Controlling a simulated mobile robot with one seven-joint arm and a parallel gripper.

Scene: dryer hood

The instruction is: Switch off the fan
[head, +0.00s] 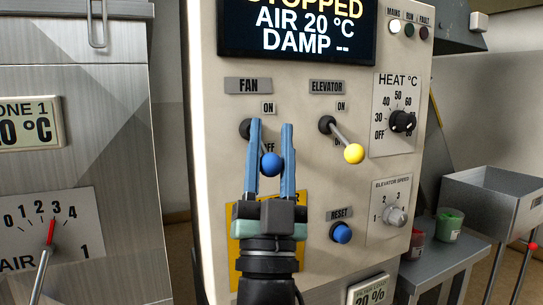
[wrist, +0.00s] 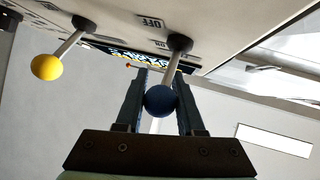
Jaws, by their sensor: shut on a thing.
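The fan lever is a short metal rod with a blue ball knob (head: 271,165) under the FAN label (head: 248,86) on the panel. It slants down from its black pivot toward the OFF label, which the fingers partly hide. My gripper (head: 272,150) has its two blue fingers on either side of the lever and is shut on it. In the wrist view the blue ball (wrist: 160,100) sits between the fingers (wrist: 161,105). The display (head: 296,30) above reads STOPPED, AIR 20 °C, DAMP --.
The elevator lever with a yellow ball (head: 354,154) sticks out close to the right, also pointing down. A blue reset button (head: 341,233), a heat dial (head: 402,122) and an elevator speed dial (head: 396,216) are farther right. A metal cabinet (head: 75,120) stands at left.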

